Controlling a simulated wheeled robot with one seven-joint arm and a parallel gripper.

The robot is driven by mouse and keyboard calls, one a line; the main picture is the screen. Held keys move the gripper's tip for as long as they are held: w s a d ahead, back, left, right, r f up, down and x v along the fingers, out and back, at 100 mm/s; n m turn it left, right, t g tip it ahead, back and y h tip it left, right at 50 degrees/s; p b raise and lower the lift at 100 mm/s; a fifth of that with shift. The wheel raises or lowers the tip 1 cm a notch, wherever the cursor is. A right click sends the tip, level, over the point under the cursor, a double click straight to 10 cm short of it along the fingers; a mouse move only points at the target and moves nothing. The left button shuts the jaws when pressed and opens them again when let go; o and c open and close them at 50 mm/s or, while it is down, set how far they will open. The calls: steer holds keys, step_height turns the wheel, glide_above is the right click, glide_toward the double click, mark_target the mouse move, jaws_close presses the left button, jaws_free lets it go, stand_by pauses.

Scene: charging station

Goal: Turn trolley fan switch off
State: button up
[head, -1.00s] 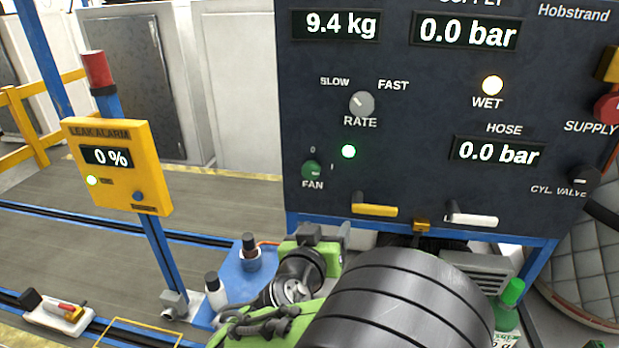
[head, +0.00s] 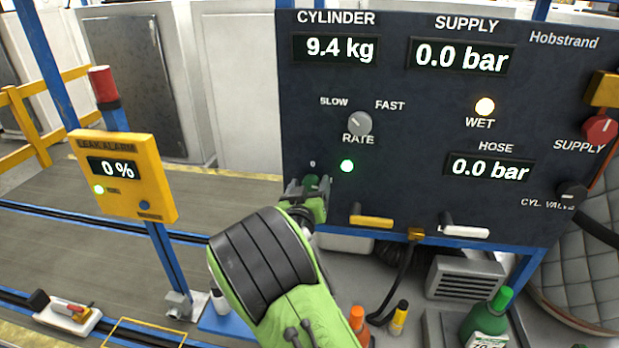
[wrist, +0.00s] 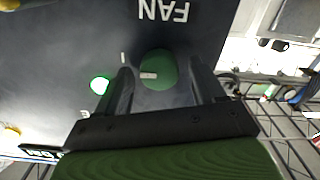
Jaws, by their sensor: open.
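The green fan knob (head: 311,181) is at the lower left of the dark panel, mostly hidden by my gripper (head: 306,196) in the head view. The wrist view shows the panel upside down, with the round knob (wrist: 158,70) between my two open fingers, one on each side. A gap shows beside the left finger; I cannot tell whether the right one touches. The knob's white pointer aims left there, towards the "I" mark (wrist: 123,57). The green lamp (head: 347,166) beside the knob is lit.
The rate knob (head: 359,123) is up and right of the fan knob. A yellow handle (head: 371,221) and a white handle (head: 464,231) stick out along the panel's lower edge. The yellow leak alarm box (head: 123,175) stands left. Bottles stand below the panel.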

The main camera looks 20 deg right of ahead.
steer(key=shift+w+d, duration=0.1)
steer(key=shift+w, duration=0.05)
steer(key=c, duration=1.1)
steer(key=shift+o, duration=0.2)
steer(key=shift+f+n, duration=0.1)
steer(key=shift+n, duration=0.2)
steer(key=n+b, duration=0.1)
steer(key=n, duration=0.2)
steer(key=shift+n, duration=0.4)
steer(key=n, duration=0.4)
steer(key=shift+n, duration=0.3)
steer(key=n+p, duration=0.1)
steer(key=n, duration=0.3)
steer(key=shift+f+n+p, duration=0.2)
steer(key=shift+n+p, duration=0.9)
steer(key=shift+n, duration=1.4)
